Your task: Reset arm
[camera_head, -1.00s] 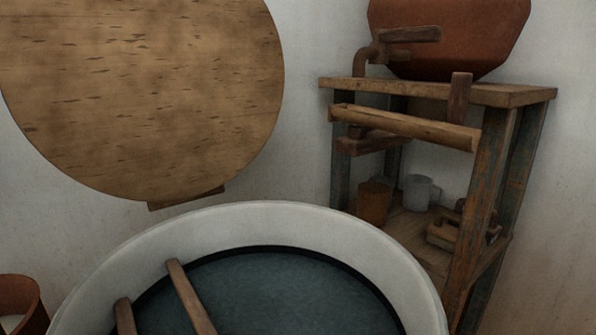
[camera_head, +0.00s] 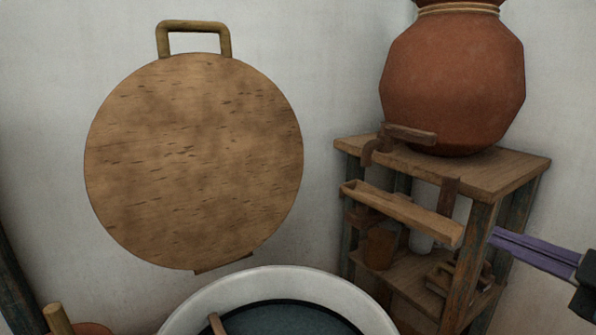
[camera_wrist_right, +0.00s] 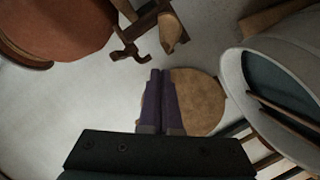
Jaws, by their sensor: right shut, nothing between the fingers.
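My right gripper (camera_head: 494,238) comes in from the right edge in the head view, with its purple fingers pointing left in front of the wooden stand (camera_head: 512,171). In the right wrist view the purple fingers (camera_wrist_right: 160,72) lie together, shut, with nothing between them. The round wooden lid (camera_wrist_right: 203,100) lies behind the fingertips in that view. My left gripper does not show in the head view.
The round wooden lid (camera_head: 193,160) with a handle is against the wall. A white-rimmed vat (camera_head: 290,275) of dark liquid stands below it. A clay pot (camera_head: 452,85) sits on the stand, with a wooden trough (camera_head: 405,214) and mugs (camera_head: 379,248) lower down.

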